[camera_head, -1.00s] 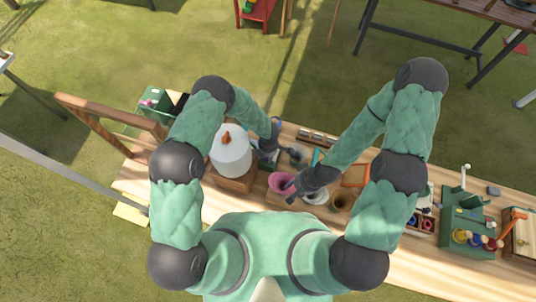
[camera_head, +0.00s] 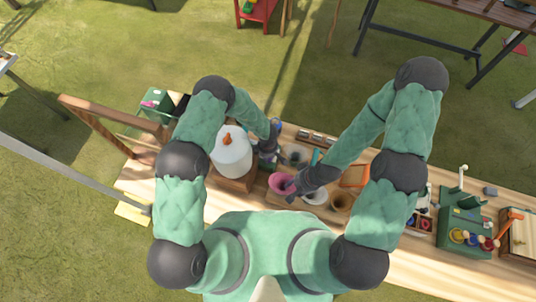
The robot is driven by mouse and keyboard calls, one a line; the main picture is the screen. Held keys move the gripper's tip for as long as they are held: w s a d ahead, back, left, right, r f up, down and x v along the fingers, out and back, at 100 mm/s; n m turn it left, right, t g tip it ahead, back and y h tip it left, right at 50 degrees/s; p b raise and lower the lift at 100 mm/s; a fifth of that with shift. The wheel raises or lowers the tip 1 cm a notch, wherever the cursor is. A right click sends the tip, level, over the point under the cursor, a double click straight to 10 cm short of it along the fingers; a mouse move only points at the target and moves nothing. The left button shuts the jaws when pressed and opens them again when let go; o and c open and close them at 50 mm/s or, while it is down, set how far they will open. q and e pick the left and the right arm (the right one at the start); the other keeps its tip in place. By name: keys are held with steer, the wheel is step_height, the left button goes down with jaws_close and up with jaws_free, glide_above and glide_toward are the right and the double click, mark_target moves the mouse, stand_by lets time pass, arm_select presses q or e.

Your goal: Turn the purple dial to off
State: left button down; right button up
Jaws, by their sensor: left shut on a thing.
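My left gripper (camera_head: 277,156) is at the right side of the white tank with an orange cap (camera_head: 231,152). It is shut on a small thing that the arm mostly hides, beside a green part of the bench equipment. I cannot make out a purple dial clearly; it may be behind the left gripper. My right gripper (camera_head: 291,190) is lower, at the right rim of a pink pot (camera_head: 280,182). Its fingers are too small and dark to tell whether they are open or shut.
A white pot (camera_head: 315,197) and a brown pot (camera_head: 341,202) stand right of the pink one. A green box with colored knobs (camera_head: 464,226) is at the bench's right. A wooden frame (camera_head: 105,112) rises at the left. The bench (camera_head: 405,265) is clear along its lower right edge.

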arm_select(q)
steer(key=m+p, duration=0.1)
steer(key=m, duration=0.3)
steer(key=shift+m, duration=0.3)
steer(key=m, duration=0.4)
steer(key=shift+m, duration=0.3)
steer(key=c, duration=0.9)
jaws_free()
steer(key=shift+w, duration=0.1)
